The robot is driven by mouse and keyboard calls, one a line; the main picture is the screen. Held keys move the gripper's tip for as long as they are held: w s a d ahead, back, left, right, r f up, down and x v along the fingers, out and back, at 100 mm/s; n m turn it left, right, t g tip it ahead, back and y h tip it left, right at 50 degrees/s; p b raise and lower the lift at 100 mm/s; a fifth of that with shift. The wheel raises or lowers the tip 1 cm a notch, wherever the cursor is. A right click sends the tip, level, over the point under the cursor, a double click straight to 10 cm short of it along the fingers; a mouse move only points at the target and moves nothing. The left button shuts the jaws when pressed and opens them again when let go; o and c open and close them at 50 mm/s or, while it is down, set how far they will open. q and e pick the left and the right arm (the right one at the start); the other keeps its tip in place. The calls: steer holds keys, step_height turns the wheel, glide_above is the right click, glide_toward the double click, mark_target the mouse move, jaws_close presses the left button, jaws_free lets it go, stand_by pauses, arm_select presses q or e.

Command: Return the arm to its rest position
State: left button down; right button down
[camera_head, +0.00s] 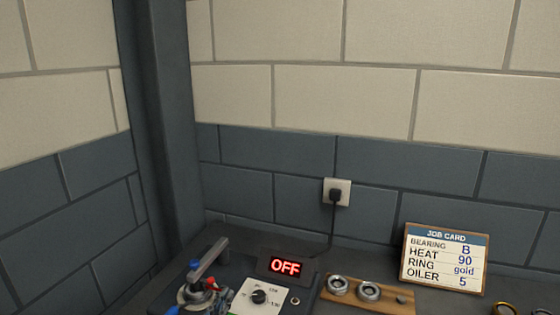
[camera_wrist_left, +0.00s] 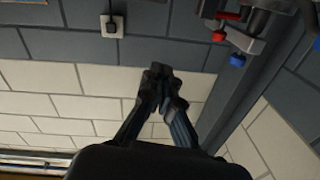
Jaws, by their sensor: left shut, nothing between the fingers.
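My left gripper (camera_wrist_left: 160,76) shows in the left wrist view, with its dark fingers together and nothing between them. It is in front of the wall, apart from any object, and the wall appears upside down there. I cannot make out this gripper clearly in the head view. My right gripper is in neither view.
A heater unit (camera_head: 259,297) with a red OFF display (camera_head: 285,267) stands on the bench, beside a grey-armed fixture (camera_head: 208,260). A wooden board (camera_head: 385,303) holds metal rings. A job card (camera_head: 445,258) stands at right. A plugged outlet (camera_head: 337,192) is on the wall.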

arm_select(q)
steer(key=s+a+f+n+g+y, duration=0.1)
steer(key=s+f, duration=0.1)
steer(key=s+a+f+n+g+y, duration=0.1)
steer(key=s+a+f, duration=0.1)
steer(key=s+a+f+n+g+y, duration=0.1)
steer(key=s+f, duration=0.1)
steer(key=f, duration=0.1)
steer(key=shift+s+a+y, duration=0.15)
steer(key=shift+s+y, duration=0.1)
steer(key=shift+y, duration=0.15)
steer(key=s+a+f+g, duration=0.1)
steer(key=s+f+g, duration=0.25)
steer(key=s, duration=0.55)
steer(key=s+a+f+g+y, duration=0.1)
steer(key=s+a+f+g, duration=0.2)
steer(key=s, duration=0.5)
steer(key=s+f+g, duration=0.3)
steer(key=s+g, duration=0.1)
steer(key=s, duration=0.5)
step_height(320, 180, down, 27)
steer(key=s+g, duration=0.2)
steer(key=s+a+f, duration=0.2)
steer(key=s+f, duration=1.3)
steer(key=shift+s+a+f+g, duration=0.15)
steer(key=shift+s+a+g, duration=0.2)
steer(key=shift+s+g, duration=0.1)
steer(key=shift+w, duration=0.1)
